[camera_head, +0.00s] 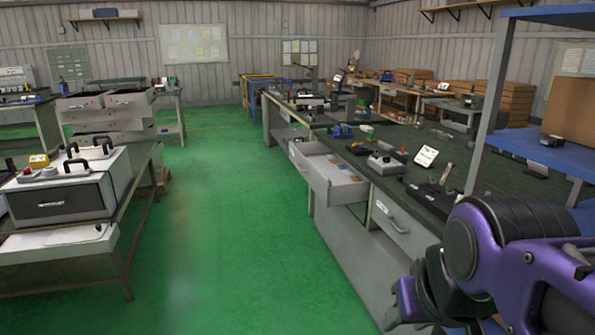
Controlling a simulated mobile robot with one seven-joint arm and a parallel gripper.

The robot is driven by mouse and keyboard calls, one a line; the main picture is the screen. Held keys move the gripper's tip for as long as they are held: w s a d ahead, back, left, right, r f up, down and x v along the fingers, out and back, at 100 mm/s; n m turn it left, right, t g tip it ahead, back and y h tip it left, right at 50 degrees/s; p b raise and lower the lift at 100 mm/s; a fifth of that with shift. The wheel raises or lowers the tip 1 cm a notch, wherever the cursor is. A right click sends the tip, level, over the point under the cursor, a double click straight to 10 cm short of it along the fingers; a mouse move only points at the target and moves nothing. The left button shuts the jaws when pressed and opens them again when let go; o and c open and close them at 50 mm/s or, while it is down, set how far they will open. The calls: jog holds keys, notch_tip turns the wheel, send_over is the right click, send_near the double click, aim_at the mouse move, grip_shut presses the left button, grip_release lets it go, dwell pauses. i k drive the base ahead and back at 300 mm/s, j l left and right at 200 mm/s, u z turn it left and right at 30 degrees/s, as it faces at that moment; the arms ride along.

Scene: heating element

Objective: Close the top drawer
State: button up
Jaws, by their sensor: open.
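A grey top drawer (335,186) stands pulled out from the long workbench (365,235) on the right. A bar handle shows on its front, and small items lie inside it. My gripper (408,306) is at the lower right, in front of the bench and nearer to me than the open drawer. My purple arm hides part of the bench's near end.
A second drawer (397,222) in the bench, nearer to me, is shut. Tools and devices crowd the bench top. A table (125,225) with a grey drawer box (62,195) stands at left. The green floor (220,240) between is clear.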

aim_at(316, 162)
jog(key=i+j, duration=0.15)
jog(key=i, duration=0.35)
jog(key=i+j, duration=0.15)
jog(key=i, duration=0.35)
jog(key=i+j+z, duration=0.15)
jog(key=i, duration=0.4)
jog(key=i+j+z, duration=0.1)
jog(key=i, duration=0.45)
jog(key=i+j+z, duration=0.15)
jog(key=i, duration=0.4)
